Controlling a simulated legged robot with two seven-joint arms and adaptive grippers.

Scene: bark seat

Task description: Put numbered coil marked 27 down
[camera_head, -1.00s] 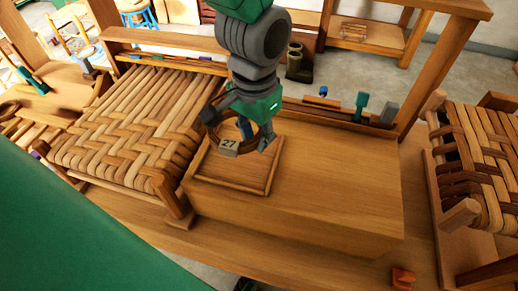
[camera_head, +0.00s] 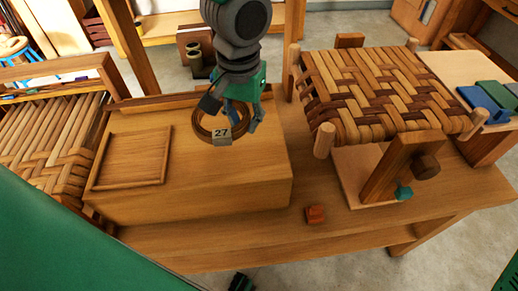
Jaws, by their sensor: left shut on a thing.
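The coil (camera_head: 198,124) is a brown ring with a pale tag (camera_head: 221,136) marked 27 facing me. My left gripper (camera_head: 238,118) comes down from the top, its grey fingers shut on the coil's right side. The coil is over the bare top of the wooden box (camera_head: 240,170), right of a shallow square tray (camera_head: 128,158). The tray is empty. I cannot tell whether the coil touches the box top. The fingers hide part of the ring.
A woven bark seat (camera_head: 385,90) stands on the bench to the right, with blue and green blocks (camera_head: 490,100) beyond it. Another woven seat (camera_head: 45,140) is at the left. The box's right part is clear.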

